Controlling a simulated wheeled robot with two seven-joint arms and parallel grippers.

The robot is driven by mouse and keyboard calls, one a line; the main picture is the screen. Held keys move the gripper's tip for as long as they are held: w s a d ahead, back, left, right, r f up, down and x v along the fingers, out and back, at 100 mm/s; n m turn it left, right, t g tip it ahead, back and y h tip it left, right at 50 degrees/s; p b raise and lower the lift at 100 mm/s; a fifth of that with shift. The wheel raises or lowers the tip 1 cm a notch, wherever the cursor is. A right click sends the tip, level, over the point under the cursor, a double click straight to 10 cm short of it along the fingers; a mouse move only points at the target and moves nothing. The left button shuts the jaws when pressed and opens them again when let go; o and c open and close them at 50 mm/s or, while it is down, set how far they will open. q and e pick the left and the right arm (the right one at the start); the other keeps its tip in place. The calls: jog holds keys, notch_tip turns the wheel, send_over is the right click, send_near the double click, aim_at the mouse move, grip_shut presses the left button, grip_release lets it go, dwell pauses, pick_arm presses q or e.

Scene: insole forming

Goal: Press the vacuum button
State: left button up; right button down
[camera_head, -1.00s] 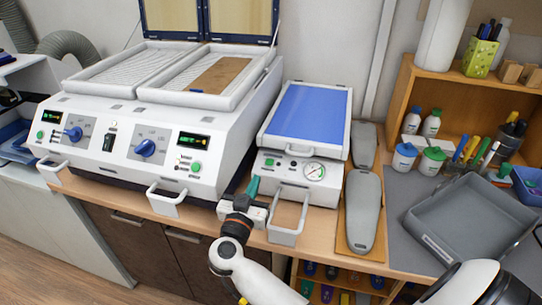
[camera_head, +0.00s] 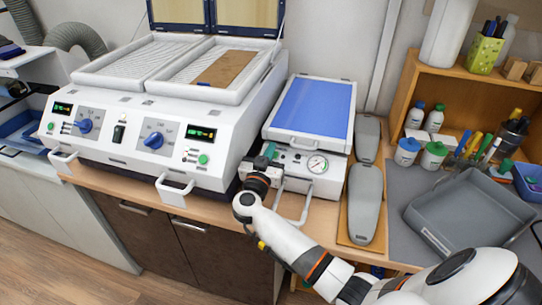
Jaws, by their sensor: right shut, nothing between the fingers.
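The vacuum unit is the white box with a blue top (camera_head: 312,106) and a round gauge (camera_head: 317,164) on its front panel (camera_head: 296,162). My right gripper (camera_head: 269,151) is shut and empty, its teal fingertips up against the left end of that panel. The gripper and wrist hide the panel's left part, where a green button showed earlier. I cannot tell whether the fingertips touch a button. My left gripper is not in view.
A large white two-bay heating machine (camera_head: 140,128) with blue knobs and a front handle (camera_head: 174,190) stands close left. Grey insole-shaped forms (camera_head: 365,205) lie right of the vacuum unit. A grey tray (camera_head: 468,215) sits further right.

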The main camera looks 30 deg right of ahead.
jog(key=f, duration=0.3)
jog(key=shift+w+d, duration=0.25)
jog(key=shift+f, duration=0.15)
